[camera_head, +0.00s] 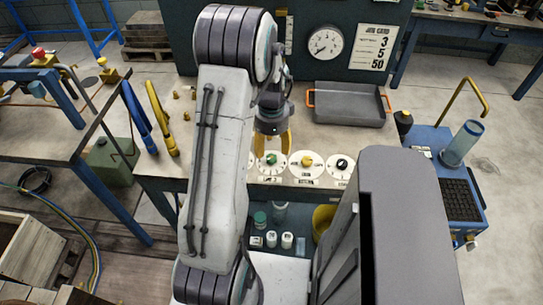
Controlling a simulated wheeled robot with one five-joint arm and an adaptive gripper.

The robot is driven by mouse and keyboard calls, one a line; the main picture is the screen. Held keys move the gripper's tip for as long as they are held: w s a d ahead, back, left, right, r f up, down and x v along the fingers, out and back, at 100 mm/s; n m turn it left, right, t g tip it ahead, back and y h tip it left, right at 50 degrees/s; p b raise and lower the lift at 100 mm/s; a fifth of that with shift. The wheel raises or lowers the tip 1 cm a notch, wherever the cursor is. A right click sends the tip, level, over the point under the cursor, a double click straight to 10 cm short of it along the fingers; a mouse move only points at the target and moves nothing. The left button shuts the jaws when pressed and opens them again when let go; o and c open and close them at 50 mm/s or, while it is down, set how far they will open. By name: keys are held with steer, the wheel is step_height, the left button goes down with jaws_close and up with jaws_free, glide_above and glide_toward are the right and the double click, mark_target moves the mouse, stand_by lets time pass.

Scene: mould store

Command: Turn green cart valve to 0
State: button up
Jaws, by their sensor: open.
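A green valve knob (270,158) sits at the centre of a white round dial on the cart's front panel, behind my arm as seen from the head. A yellow knob (306,161) and a black knob (342,163) sit on like dials to its right. My gripper (273,142) has yellow fingers that point down, open, just above the green knob. I cannot tell whether they touch it. The green dial's left part is partly hidden by my arm, and its marks are too small to read.
A grey tray (349,107) with orange handles stands on the cart top, right of my gripper. Behind it is a dark panel with a round gauge (325,43) and a number plate (374,47). Blue and yellow handles (162,118) stand at left. A blue trolley (428,137) is at right.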

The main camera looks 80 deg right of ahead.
mark_target(271, 158)
steer(key=shift+f, duration=2.55)
steer(key=shift+c, duration=0.2)
jaws_close()
